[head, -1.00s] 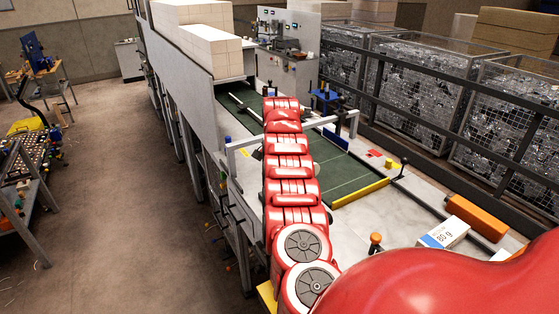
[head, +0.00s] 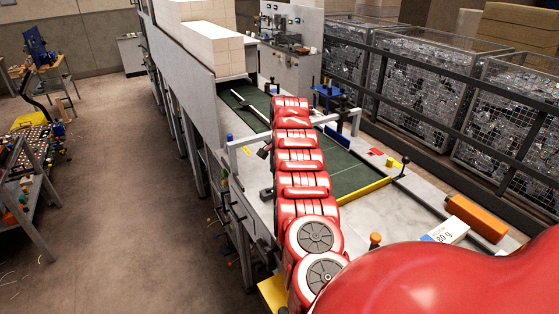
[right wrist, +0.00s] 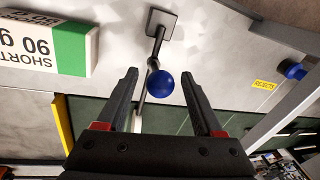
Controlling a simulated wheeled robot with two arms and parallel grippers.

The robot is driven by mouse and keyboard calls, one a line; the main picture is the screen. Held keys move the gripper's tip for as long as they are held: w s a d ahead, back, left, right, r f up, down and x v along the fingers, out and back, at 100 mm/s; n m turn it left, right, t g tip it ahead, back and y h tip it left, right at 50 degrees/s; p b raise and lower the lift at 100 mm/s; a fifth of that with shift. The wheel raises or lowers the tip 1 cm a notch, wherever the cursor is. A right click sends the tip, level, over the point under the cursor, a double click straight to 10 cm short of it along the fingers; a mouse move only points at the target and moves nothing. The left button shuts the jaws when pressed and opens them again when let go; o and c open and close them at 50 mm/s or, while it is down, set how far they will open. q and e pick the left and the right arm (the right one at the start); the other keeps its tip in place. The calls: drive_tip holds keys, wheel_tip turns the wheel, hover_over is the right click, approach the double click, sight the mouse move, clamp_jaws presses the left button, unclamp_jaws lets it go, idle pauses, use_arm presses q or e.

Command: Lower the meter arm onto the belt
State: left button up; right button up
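In the right wrist view a blue ball knob (right wrist: 160,83) stands near the fingertips, by a thin dark rod (right wrist: 158,45) rising from a square foot plate. I take this to be the meter arm's handle. My right gripper (right wrist: 161,78) is open, with its fingers apart on either side of the knob and not visibly gripping it. The green belt (right wrist: 180,118) lies beyond the fingers. In the head view the belt (head: 345,170) runs away past a red arm of mine, whose gripper is hidden. A pale rod (head: 250,110) slants over the belt's far part. My left gripper is not visible.
A yellow bar (head: 363,190) crosses the belt's near end. A white ream (head: 446,231) and an orange block (head: 476,219) lie on the pale worktop (head: 420,205). A grey frame (head: 240,142) stands at the belt's left. Mesh cages (head: 415,80) line the right.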

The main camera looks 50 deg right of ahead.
drive_tip(key=shift+r, duration=0.1)
drive_tip(key=shift+r+b, duration=0.15)
drive_tip(key=shift+b, duration=0.15)
drive_tip(key=shift+s+r+b, duration=0.15)
drive_tip(key=shift+r+b, duration=0.7)
drive_tip(key=shift+b, duration=0.1)
drive_tip(key=r, duration=0.3)
drive_tip(key=s+r, duration=0.1)
drive_tip(key=r, duration=0.1)
drive_tip(key=shift+a, duration=0.2)
wheel_tip(320, 180, up, 10)
drive_tip(key=s+a+p, duration=0.1)
drive_tip(key=p, duration=0.2)
drive_tip(key=shift+s, duration=0.35)
drive_tip(key=shift+a, duration=0.1)
